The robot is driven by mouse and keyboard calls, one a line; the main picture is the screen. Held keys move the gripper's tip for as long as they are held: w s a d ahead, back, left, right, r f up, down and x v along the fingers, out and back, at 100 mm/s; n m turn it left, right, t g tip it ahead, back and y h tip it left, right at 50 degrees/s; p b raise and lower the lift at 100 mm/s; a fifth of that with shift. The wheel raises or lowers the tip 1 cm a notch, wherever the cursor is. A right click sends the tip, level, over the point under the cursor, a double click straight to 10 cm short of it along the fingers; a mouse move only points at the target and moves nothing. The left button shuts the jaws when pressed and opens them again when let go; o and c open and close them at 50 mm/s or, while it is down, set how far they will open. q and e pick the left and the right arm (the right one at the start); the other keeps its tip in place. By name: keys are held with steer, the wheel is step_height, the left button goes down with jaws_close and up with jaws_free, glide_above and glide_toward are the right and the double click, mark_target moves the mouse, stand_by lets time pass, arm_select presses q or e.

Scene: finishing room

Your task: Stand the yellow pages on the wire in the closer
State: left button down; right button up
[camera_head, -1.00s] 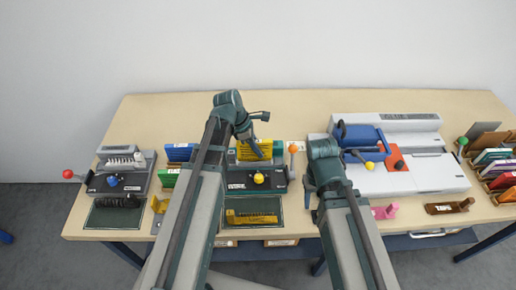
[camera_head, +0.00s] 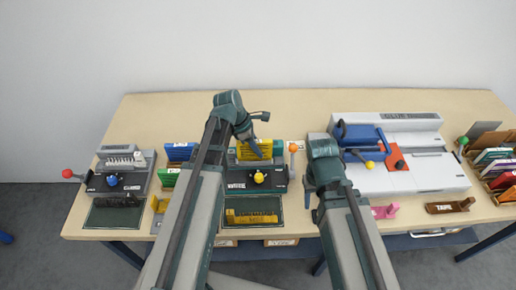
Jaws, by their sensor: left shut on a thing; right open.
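The yellow pages (camera_head: 263,145) stand upright at the back of the closer with the yellow knob (camera_head: 258,177). My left gripper (camera_head: 257,150) is shut on the yellow pages from the front and hides part of them. Whether the pages touch the wire is hidden. The closer (camera_head: 236,186) has a lever with an orange ball (camera_head: 293,148) at its right. A yellow strip (camera_head: 252,218) lies on the dark mat in front.
Another closer (camera_head: 125,183) with a red-ball lever stands at the left. Blue pages (camera_head: 180,152) and green pages (camera_head: 168,177) stand between the closers. A pink holder (camera_head: 385,211), a brown holder (camera_head: 450,206) and a book rack (camera_head: 495,170) are at the right. The table's back strip is clear.

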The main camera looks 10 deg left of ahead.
arm_select(q)
steer(key=shift+f+b, duration=0.6)
arm_select(e)
steer(key=shift+f, duration=0.6)
arm_select(q)
steer(key=c, duration=1)
jaws_free()
steer(key=shift+c, duration=0.2)
steer(key=shift+r, duration=0.15)
arm_select(e)
steer(key=shift+r, duration=0.1)
arm_select(q)
steer(key=p+v, duration=1)
steer(key=v, duration=0.1)
arm_select(e)
step_height(320, 180, up, 10)
